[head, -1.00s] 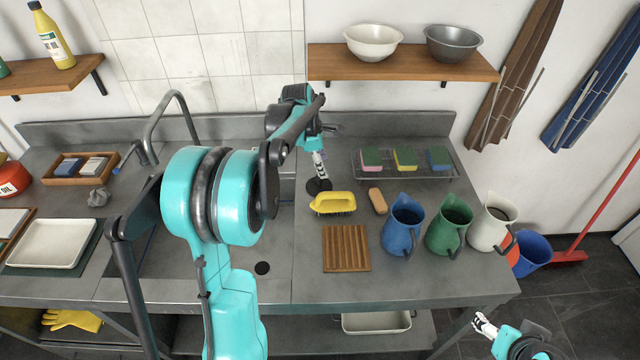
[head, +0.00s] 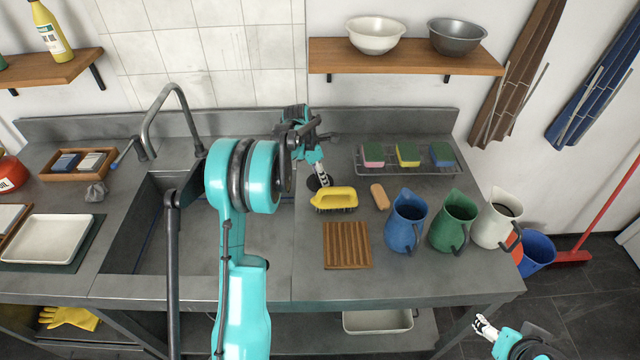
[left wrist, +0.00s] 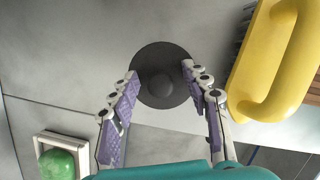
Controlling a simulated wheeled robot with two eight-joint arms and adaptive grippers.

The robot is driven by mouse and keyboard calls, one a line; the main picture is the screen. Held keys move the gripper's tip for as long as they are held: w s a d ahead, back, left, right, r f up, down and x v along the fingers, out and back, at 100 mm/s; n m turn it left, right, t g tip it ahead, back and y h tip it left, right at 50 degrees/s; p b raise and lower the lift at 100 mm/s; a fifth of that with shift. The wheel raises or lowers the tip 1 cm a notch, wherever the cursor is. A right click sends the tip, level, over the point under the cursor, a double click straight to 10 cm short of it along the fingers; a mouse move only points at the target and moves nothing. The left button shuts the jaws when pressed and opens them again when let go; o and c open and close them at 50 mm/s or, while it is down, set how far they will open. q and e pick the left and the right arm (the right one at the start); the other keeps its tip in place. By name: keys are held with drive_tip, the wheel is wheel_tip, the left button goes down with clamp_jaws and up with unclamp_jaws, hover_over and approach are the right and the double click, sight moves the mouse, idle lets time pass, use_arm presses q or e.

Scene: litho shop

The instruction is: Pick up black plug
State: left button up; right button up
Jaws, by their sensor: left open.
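The black plug (left wrist: 160,62) is a dark round disc with a raised knob, lying flat on the grey steel counter. In the left wrist view my left gripper (left wrist: 159,74) is open, with its purple-padded fingertips at either side of the disc, the knob between them. I cannot tell whether they touch it. In the head view the plug (head: 313,184) is a dark disc partly hidden behind my left gripper (head: 322,178), left of the yellow brush. My right gripper (head: 484,324) is at the lower right, away from the counter; its fingers are too small to judge.
The yellow brush (head: 335,198) lies close to the plug, with a tan block (head: 379,196) and a wooden slatted board (head: 347,246) nearby. A sponge rack (head: 409,167) and several jugs stand to the right. The sink (head: 185,240) is to the left.

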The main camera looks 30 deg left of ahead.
use_arm(q)
drive_tip(key=shift+r, duration=0.1)
clamp_jaws()
